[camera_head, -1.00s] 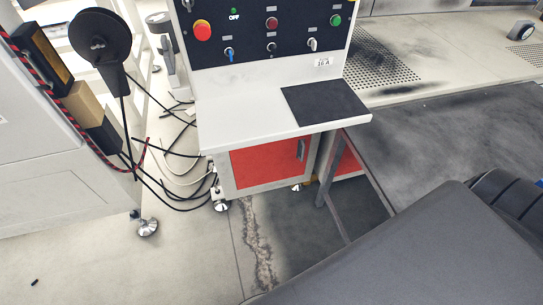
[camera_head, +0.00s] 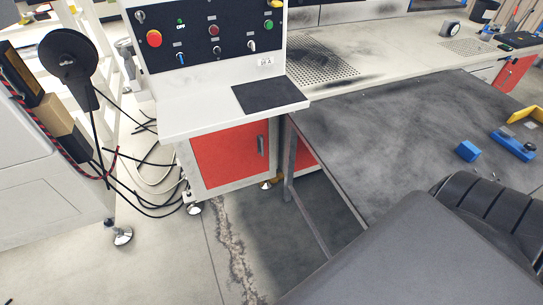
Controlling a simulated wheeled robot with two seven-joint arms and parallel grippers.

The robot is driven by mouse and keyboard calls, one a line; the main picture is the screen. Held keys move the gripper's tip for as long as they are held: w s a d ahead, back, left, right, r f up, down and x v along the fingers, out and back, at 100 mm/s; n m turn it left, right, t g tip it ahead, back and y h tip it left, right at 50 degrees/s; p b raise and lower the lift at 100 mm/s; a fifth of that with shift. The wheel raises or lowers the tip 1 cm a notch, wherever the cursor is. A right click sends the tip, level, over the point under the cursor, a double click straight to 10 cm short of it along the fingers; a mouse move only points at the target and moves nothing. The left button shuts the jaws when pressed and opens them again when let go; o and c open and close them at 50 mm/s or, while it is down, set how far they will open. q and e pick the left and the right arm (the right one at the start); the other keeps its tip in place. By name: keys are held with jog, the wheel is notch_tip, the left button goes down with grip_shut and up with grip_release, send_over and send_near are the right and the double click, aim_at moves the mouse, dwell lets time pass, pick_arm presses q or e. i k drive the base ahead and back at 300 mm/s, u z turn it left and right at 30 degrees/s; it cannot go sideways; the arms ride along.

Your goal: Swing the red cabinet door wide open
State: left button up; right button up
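The red cabinet door (camera_head: 222,156) is on the front of a white cabinet below the control console, left of the middle of the head view. It looks shut, flush with its white frame. A grey upright handle (camera_head: 261,145) is near its right edge. Nothing touches the door or the handle. Neither of my grippers is in view.
The console top (camera_head: 200,114) juts out above the door. A dark workbench (camera_head: 375,135) with a metal leg stands to the right. Cables (camera_head: 150,180) lie on the floor at left. Blue blocks (camera_head: 467,151) lie on the bench. Floor before the door is open.

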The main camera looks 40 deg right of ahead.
aim_at(223, 157)
jog(key=u, duration=0.35)
jog(key=i, duration=1.2)
jog(key=z, duration=0.75)
